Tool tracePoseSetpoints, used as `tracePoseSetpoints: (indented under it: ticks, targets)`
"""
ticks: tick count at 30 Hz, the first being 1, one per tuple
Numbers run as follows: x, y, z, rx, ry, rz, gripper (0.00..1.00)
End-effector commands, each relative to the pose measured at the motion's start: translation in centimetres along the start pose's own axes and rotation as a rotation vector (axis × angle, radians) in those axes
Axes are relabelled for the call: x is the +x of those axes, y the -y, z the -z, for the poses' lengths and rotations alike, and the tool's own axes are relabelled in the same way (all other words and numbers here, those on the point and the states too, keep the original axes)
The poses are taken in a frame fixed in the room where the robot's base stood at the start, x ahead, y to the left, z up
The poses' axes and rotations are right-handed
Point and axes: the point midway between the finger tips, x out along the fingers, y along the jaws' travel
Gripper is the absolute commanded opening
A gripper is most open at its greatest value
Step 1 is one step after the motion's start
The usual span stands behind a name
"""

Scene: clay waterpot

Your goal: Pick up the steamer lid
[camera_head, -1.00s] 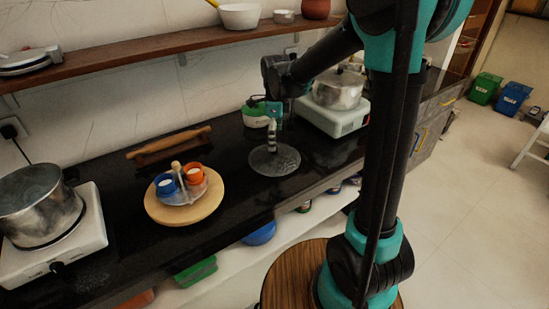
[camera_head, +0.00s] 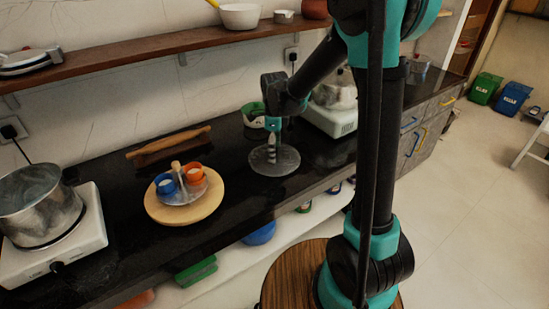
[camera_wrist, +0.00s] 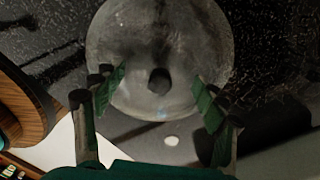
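The steamer lid (camera_head: 289,163) is a round grey metal disc lying on the black counter in the head view. In the wrist view the lid (camera_wrist: 160,28) fills the upper middle, with its dark knob (camera_wrist: 159,81) near the centre. My gripper (camera_head: 273,150) is above the lid and points down at it. In the wrist view my gripper (camera_wrist: 160,95) is open, with its two green-padded fingers apart on the left and right of the knob. The fingers appear not to touch the knob. The exact height of the fingertips above the lid is hard to tell.
A wooden board (camera_head: 215,208) with a cup holder stands left of the lid, and a rolling pin (camera_head: 168,143) lies behind it. A green and white container (camera_head: 253,116) is behind my gripper. A white stove with a metal pot (camera_head: 338,95) is at the right.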

Motion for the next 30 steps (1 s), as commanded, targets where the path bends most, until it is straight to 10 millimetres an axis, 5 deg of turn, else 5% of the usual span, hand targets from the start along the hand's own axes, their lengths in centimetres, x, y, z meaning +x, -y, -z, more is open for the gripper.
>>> tracePoseSetpoints:
  ticks: [9, 22, 25, 30]
  targets:
    - [0.0, 0.0, 0.0, 0.0, 0.0, 0.0, 0.3]
    - [-0.1, -0.1, 0.1, 0.0, -0.001, -0.001, 0.29]
    - [-0.5, -0.1, 0.1, 0.0, -0.001, -0.001, 0.0]
    - [-2.3, -0.1, 0.1, 0.0, 0.0, 0.0, 0.0]
